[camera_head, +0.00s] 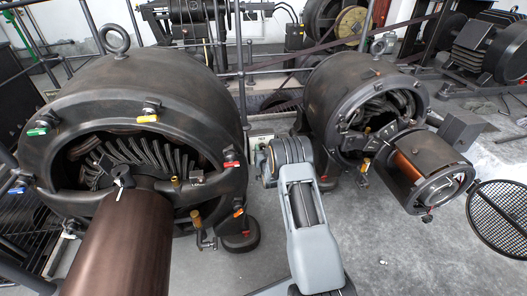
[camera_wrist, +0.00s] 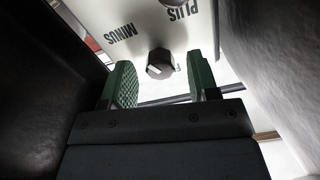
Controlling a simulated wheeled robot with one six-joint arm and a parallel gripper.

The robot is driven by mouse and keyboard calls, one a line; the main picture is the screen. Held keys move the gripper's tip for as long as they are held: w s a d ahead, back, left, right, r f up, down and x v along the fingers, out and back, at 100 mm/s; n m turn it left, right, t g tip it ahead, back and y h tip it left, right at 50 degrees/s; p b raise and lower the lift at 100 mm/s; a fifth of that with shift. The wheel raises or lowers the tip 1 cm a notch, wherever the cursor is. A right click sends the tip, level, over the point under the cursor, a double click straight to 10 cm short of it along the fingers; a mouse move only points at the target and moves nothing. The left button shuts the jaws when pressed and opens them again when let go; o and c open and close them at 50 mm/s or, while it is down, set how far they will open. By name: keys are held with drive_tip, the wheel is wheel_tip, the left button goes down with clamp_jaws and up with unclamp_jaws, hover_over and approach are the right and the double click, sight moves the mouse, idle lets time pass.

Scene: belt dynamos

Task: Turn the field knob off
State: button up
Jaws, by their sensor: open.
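In the wrist view a dark faceted knob (camera_wrist: 157,70) with a white pointer mark sits on a pale panel (camera_wrist: 145,22). A small label beside it is mostly hidden or too small to read, so I cannot confirm that it is the field knob. My gripper (camera_wrist: 163,80) is open, its green padded fingers to the left and right of the knob, with gaps on both sides and nothing held. In the head view my grey arm reaches between the two dynamos, and it hides my fingers and the knob.
The panel reads PLUS and MINUS, with another dark round part (camera_wrist: 193,3) at its top edge. The large dynamo (camera_head: 150,80) stands left of my arm and the smaller dynamo (camera_head: 345,90) right of it. A round mesh guard (camera_head: 497,215) is at the far right.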

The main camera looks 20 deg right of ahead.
drive_tip(key=shift+w, duration=0.25)
drive_tip(key=c, duration=0.9)
